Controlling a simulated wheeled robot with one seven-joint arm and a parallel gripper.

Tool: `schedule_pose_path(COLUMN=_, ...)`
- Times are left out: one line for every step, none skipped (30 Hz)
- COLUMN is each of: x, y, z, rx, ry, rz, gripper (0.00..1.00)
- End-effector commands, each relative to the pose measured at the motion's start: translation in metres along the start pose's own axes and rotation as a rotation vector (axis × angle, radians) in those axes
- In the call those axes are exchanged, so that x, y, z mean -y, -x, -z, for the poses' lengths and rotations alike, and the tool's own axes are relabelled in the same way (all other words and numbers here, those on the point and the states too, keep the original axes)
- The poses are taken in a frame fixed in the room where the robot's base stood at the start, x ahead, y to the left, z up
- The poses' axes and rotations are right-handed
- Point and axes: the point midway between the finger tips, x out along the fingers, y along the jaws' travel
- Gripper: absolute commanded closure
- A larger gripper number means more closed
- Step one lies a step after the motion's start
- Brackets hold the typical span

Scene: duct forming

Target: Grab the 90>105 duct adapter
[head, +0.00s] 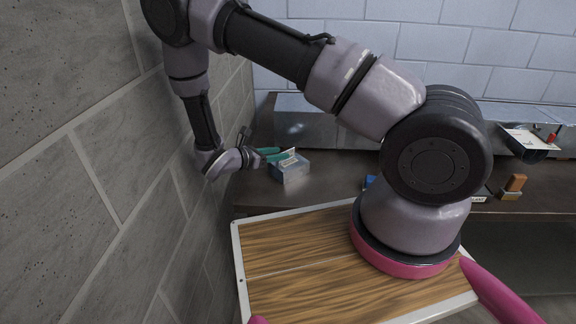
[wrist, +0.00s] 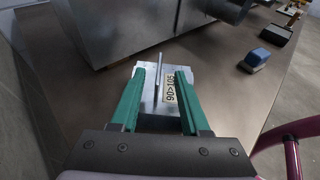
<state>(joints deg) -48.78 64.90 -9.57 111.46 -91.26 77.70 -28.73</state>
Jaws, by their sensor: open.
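The duct adapter (wrist: 151,98) is a small grey metal piece with a thin upright fin and a pale label reading 90>105. It stands on the dark worktop, and in the head view (head: 291,172) it is at the worktop's left part. My gripper (wrist: 161,72) has two green fingers. They are open, one on each side of the adapter in the wrist view, with the fin and label between them. Whether either finger touches it cannot be told. In the head view my gripper (head: 268,154) reaches the adapter from the left, partly overlapping its top.
A large metal box (wrist: 115,30) stands just beyond the adapter. A blue block (wrist: 257,58) and a dark labelled piece (wrist: 275,34) lie to the right. A grey block wall (head: 75,130) is close on my arm's left. Worktop (wrist: 225,85) right of the adapter is bare.

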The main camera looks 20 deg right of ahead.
Motion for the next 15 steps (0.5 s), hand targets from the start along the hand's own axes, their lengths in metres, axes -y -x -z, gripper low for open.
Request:
schedule_pose_path(x=0.0, y=-0.004, z=0.001, rx=0.004, ry=0.006, rz=-0.003, gripper=0.54)
schedule_pose_path(x=0.0, y=-0.007, z=0.001, rx=0.005, ry=0.007, rz=-0.004, gripper=0.54)
schedule_pose_path(x=0.0, y=-0.012, z=0.001, rx=0.005, ry=0.008, rz=-0.003, gripper=0.54)
schedule_pose_path(x=0.0, y=-0.015, z=0.001, rx=0.005, ry=0.008, rz=-0.003, gripper=0.54)
schedule_pose_path(x=0.0, y=-0.018, z=0.001, rx=0.004, ry=0.008, rz=-0.003, gripper=0.54)
schedule_pose_path(x=0.0, y=-0.023, z=0.001, rx=0.004, ry=0.008, rz=-0.003, gripper=0.54)
schedule_pose_path(x=0.0, y=-0.026, z=0.001, rx=0.004, ry=0.007, rz=-0.002, gripper=0.54)
schedule_pose_path(x=0.0, y=-0.029, z=0.0, rx=0.004, ry=0.006, rz=-0.002, gripper=0.54)
schedule_pose_path(x=0.0, y=-0.034, z=0.0, rx=0.004, ry=0.006, rz=-0.001, gripper=0.54)
schedule_pose_path(x=0.0, y=-0.039, z=-0.001, rx=0.004, ry=0.006, rz=-0.001, gripper=0.54)
schedule_pose_path(x=0.0, y=-0.044, z=-0.001, rx=0.004, ry=0.006, rz=0.0, gripper=0.54)
schedule_pose_path(x=0.0, y=-0.051, z=-0.002, rx=0.004, ry=0.007, rz=0.0, gripper=0.54)
schedule_pose_path(x=-0.001, y=-0.055, z=-0.002, rx=0.003, ry=0.007, rz=-0.001, gripper=0.54)
schedule_pose_path(x=-0.001, y=-0.06, z=-0.002, rx=0.003, ry=0.006, rz=0.0, gripper=0.54)
schedule_pose_path(x=-0.001, y=-0.064, z=-0.002, rx=0.003, ry=0.006, rz=-0.001, gripper=0.54)
